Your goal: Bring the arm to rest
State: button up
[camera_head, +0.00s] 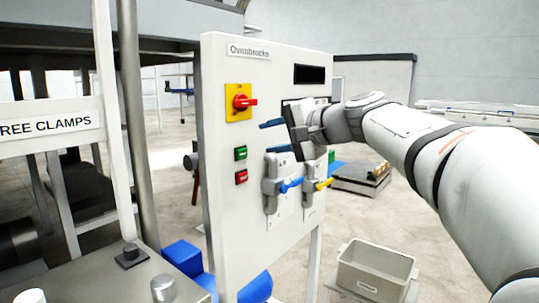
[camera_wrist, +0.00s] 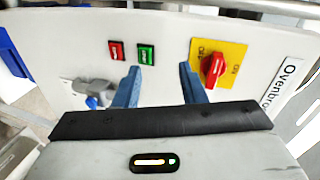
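My arm reaches in from the right in the head view, and my gripper (camera_head: 272,124) is in front of the white control panel (camera_head: 235,58). In the wrist view my gripper (camera_wrist: 160,80) has its two blue fingers well apart, with nothing between them. The panel face (camera_wrist: 165,25) fills the view beyond the fingers. A red rotary switch (camera_head: 243,102) on a yellow plate, a green button (camera_head: 240,153) and a red button (camera_head: 241,177) are left of my gripper. The switch handle lies about level in the head view. Whether a fingertip touches the panel cannot be told.
Below my gripper, the panel carries a blue-handled lever (camera_head: 290,185) and a yellow-handled lever (camera_head: 323,184). A grey bin (camera_head: 375,270) stands on the floor at lower right. A metal frame (camera_head: 60,110) stands at left.

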jog(key=s+d+f+n+g+h+p, duration=0.3)
jog(key=s+d+f+h+p, duration=0.2)
jog(key=s, duration=0.8)
jog(key=s+d+f+n+g+h+p, duration=0.3)
jog(key=s+d+f+h+p, duration=0.3)
jog(key=s+d+f+p, duration=0.3)
jog(key=s+f+g, duration=0.1)
jog(key=s+f, duration=0.3)
jog(key=f, duration=0.1)
jog(key=shift+f+n, duration=0.2)
jog(key=shift+n, duration=0.2)
